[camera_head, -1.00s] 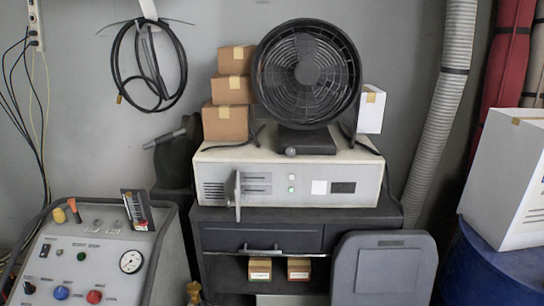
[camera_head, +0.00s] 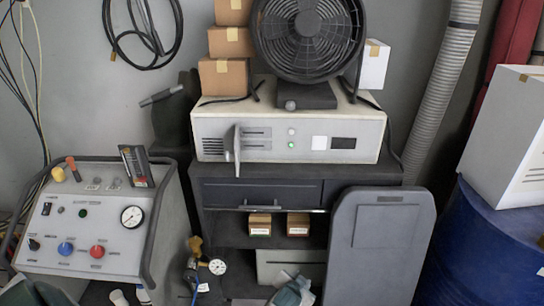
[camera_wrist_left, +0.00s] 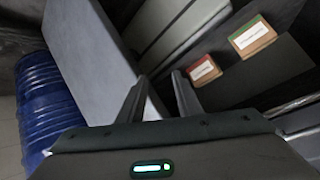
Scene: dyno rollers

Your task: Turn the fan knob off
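The black fan (camera_head: 308,38) stands on top of the light grey cabinet unit (camera_head: 220,122). Its dark base has a small round grey knob (camera_head: 290,105) at the front left. I cannot tell the knob's setting from here. My left gripper (camera_wrist_left: 159,85) shows in the left wrist view with its two fingers apart and nothing visible between them. That view holds small boxes and a grey panel, not the fan or knob.
Cardboard boxes (camera_head: 224,75) stand left of the fan and a white box (camera_head: 374,64) right of it. A lever handle (camera_head: 237,150) sticks out from the unit's front. A grey panel (camera_head: 378,255) and blue barrel (camera_head: 490,255) stand at right, a control console (camera_head: 85,215) at left.

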